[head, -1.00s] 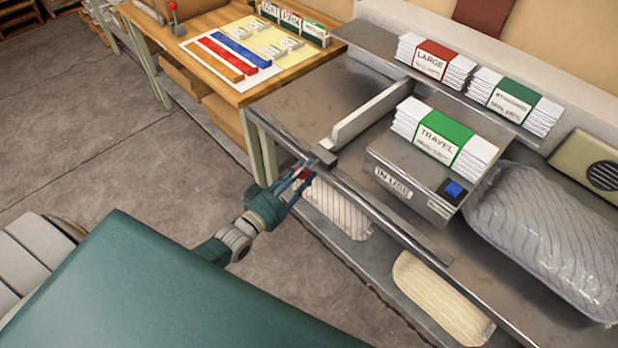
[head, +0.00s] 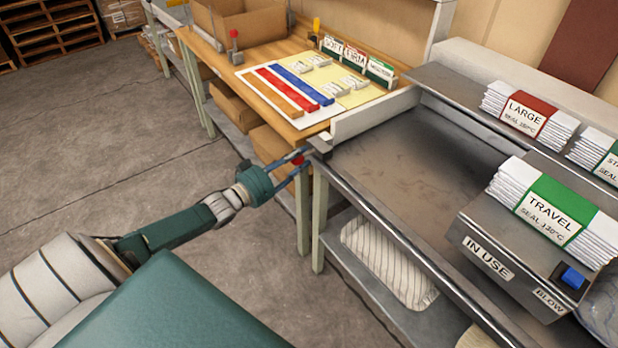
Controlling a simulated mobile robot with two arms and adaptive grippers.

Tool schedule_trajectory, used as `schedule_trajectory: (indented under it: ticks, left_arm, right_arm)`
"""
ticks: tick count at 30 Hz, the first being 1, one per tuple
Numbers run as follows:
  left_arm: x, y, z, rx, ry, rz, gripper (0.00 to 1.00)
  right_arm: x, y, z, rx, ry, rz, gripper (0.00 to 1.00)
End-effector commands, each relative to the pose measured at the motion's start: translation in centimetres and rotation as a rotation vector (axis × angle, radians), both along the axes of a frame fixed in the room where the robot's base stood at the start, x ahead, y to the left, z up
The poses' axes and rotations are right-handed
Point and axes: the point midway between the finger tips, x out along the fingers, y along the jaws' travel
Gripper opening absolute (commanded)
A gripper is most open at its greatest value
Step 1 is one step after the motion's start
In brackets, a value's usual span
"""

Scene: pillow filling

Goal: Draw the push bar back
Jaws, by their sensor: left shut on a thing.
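The push bar (head: 372,115) is a pale upright plate crossing the left end of the steel table (head: 400,160). A dark block at its near end (head: 321,143) sits at the table's front edge. My left gripper (head: 302,163) is at that near end, with its fingers around a small red knob (head: 297,159) just below the block. The fingers partly hide the knob. My right gripper is not in view.
A grey box marked IN USE (head: 487,258) with a TRAVEL stack (head: 548,210) stands to the right. Bare steel lies between it and the bar. A wooden table (head: 262,105) with coloured strips adjoins at left. A striped pillow (head: 390,262) lies on the lower shelf.

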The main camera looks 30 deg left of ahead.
Motion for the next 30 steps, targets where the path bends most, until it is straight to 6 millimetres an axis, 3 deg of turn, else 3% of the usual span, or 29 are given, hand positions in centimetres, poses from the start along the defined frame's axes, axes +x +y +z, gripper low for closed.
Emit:
schedule_trajectory:
  ticks: [6,18,19,21,30]
  left_arm:
    - [0.9,1.7,0.9,-0.001,-0.02,-0.001,0.0]
    - [1.0,2.1,1.1,0.0,-0.019,0.002,0.0]
    - [1.0,2.2,1.1,0.001,-0.018,0.003,0.35]
    - [1.0,2.1,1.0,0.0,-0.017,0.003,0.49]
    - [0.8,1.9,0.5,0.0,-0.008,0.001,0.49]
  right_arm:
    - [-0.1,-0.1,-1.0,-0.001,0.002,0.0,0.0]
    - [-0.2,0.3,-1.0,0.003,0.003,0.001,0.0]
    - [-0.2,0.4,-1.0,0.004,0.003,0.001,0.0]
    - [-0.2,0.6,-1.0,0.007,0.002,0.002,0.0]
    - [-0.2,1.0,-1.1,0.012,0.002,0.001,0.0]
